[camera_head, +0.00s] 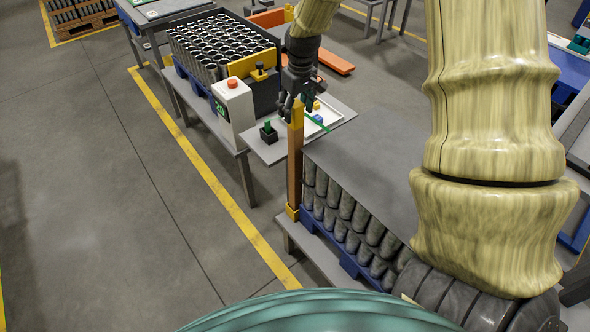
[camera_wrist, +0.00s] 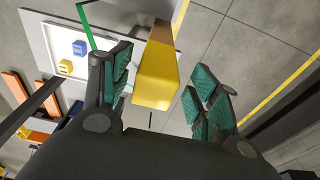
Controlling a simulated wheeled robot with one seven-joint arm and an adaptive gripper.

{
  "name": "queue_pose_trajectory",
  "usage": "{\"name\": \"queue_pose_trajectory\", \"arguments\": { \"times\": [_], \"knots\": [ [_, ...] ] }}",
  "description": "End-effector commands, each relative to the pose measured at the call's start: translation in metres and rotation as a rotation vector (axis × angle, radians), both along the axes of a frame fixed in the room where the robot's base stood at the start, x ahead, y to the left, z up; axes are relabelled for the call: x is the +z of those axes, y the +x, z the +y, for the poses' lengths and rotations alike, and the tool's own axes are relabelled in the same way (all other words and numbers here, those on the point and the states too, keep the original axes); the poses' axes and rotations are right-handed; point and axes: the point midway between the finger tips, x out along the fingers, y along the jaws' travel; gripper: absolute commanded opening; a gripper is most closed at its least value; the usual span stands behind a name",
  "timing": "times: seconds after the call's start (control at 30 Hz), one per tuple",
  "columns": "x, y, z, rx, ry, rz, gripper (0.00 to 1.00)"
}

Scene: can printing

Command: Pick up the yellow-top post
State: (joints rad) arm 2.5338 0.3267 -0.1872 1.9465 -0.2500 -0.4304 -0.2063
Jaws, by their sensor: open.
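The yellow-top post (camera_head: 294,165) stands upright at the near-left corner of the can stack, brown with a yellow top and a yellow foot. My gripper (camera_head: 290,100) is just above and around its top in the head view. In the wrist view, the yellow top (camera_wrist: 156,78) lies between the two green-padded fingers of my gripper (camera_wrist: 160,72). The fingers are spread, with a visible gap to the post on the right and a narrower one on the left. The post's lower part is hidden in the wrist view.
Stacked cans (camera_head: 345,215) under a grey sheet (camera_head: 370,165) stand right of the post. Open floor (camera_head: 100,200) lies left.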

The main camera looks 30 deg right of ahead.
Motion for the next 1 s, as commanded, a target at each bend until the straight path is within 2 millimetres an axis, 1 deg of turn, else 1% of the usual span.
{"name": "queue_pose_trajectory", "arguments": {
  "times": [0.13, 0.4, 0.53, 0.67, 0.9, 0.97, 1.0],
  "knots": [
    [-0.008, 0.002, -0.001, 0.001, 0.001, 0.002, 0.61],
    [-0.035, 0.009, -0.003, 0.001, 0.002, 0.003, 0.61],
    [-0.045, 0.011, -0.002, 0.001, 0.002, 0.001, 0.61],
    [-0.050, 0.011, -0.002, 0.001, 0.002, 0.001, 0.61],
    [-0.050, 0.012, -0.002, 0.002, 0.001, 0.000, 0.61],
    [-0.050, 0.012, -0.002, 0.002, 0.001, 0.000, 0.50],
    [-0.050, 0.012, -0.002, 0.002, 0.001, 0.000, 0.42]
  ]
}}
